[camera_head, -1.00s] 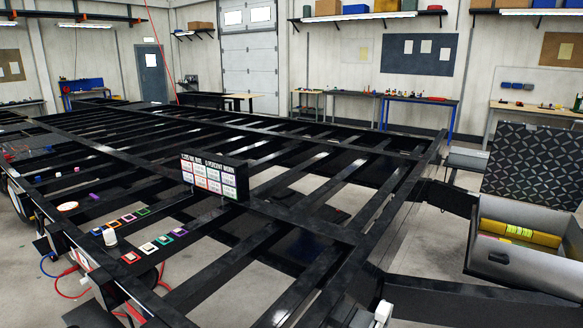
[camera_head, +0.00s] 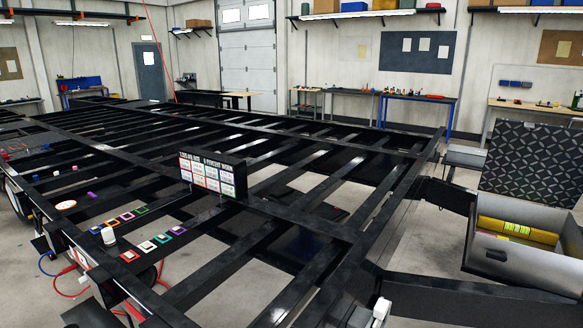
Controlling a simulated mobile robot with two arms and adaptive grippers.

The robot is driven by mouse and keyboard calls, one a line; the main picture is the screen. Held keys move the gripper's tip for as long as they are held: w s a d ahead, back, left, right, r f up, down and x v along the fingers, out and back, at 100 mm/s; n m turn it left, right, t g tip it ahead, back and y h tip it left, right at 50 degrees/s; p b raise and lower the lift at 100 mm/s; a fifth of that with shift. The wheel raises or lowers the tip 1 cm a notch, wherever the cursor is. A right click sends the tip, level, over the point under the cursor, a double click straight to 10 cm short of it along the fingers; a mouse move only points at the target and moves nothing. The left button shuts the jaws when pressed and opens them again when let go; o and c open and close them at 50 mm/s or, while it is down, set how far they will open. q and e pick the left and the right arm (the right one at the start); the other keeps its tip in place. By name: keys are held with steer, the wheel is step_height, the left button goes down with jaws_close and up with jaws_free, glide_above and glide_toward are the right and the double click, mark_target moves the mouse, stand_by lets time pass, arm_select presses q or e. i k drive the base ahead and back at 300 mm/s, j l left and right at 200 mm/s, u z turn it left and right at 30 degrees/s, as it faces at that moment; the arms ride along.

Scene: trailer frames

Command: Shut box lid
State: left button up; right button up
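The box (camera_head: 520,269) is a grey metal toolbox at the right edge, on the trailer frame's side. Its lid (camera_head: 532,162) has a dark diamond-plate pattern and stands open, raised nearly upright at the back of the box. A yellow rolled item (camera_head: 517,231) and other small things lie inside. A dark latch (camera_head: 497,255) shows on the front wall. The right end of the box is cut off by the picture edge.
A large black trailer frame (camera_head: 330,237) with open gaps fills the middle. A sign board (camera_head: 212,177) and several small coloured squares (camera_head: 147,246) sit on it. Workbenches (camera_head: 415,97) line the back wall. Bare floor (camera_head: 435,240) shows between the frame and the box.

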mark_target(536, 162)
steer(key=z, duration=1.4)
steer(key=i+l+z, duration=0.25)
steer(key=i, duration=0.5)
steer(key=i+l+z, duration=0.15)
steer(key=i+z, duration=0.15)
steer(key=i, duration=0.5)
